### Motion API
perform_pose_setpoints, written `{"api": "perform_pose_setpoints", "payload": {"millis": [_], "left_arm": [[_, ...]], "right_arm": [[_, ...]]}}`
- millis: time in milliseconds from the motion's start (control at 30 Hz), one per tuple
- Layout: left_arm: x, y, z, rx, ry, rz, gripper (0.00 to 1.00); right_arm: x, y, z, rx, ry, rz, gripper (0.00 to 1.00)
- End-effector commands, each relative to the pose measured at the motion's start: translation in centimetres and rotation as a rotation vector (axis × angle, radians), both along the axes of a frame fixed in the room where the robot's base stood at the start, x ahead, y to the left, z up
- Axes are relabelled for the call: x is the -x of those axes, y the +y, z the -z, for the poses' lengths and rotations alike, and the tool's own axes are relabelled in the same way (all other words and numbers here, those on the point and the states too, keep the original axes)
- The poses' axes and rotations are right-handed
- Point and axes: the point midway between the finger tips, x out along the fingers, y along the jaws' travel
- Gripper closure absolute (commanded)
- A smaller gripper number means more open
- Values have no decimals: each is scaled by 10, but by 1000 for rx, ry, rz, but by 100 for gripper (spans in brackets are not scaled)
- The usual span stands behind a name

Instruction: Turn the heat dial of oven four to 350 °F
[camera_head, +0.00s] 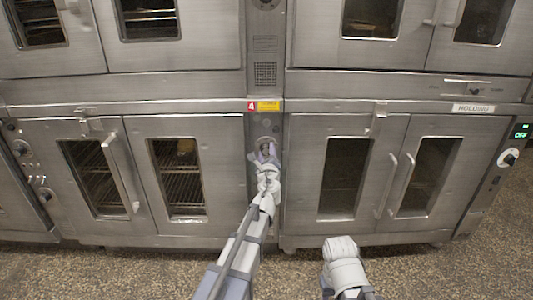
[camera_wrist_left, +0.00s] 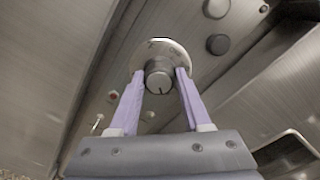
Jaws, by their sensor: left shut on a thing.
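In the left wrist view the pointer points toward the bottom of the picture; the scale figures are too small to read. My left gripper (camera_wrist_left: 160,73) is shut on the dial, with one lilac finger on each side. In the head view my left gripper (camera_head: 266,160) reaches the narrow control panel (camera_head: 262,125) below a red label with a 4 (camera_head: 252,106), and mostly hides the dial.
Closed oven doors with windows flank the panel, left (camera_head: 135,210) and right (camera_head: 300,200), with protruding handles. Another panel with a green "OFF" display (camera_head: 521,131) and a knob (camera_head: 508,158) is at far right. The speckled floor (camera_head: 420,270) in front is clear.

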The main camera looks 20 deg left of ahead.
Motion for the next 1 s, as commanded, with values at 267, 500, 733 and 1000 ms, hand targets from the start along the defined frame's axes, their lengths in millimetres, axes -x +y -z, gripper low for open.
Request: {"api": "perform_pose_setpoints", "payload": {"millis": [267, 500, 733, 1000], "left_arm": [[0, 0, 1, -4, 1, 0, 100], [0, 0, 0, -3, 2, -1, 42], [0, 0, 0, -4, 2, -1, 23], [3, -1, 0, -4, 1, 0, 23]], "right_arm": [[0, 0, 0, 0, 0, 0, 50], [0, 0, 0, 0, 0, 0, 50], [0, 0, 0, 0, 0, 0, 50], [0, 0, 0, 0, 0, 0, 50]]}}
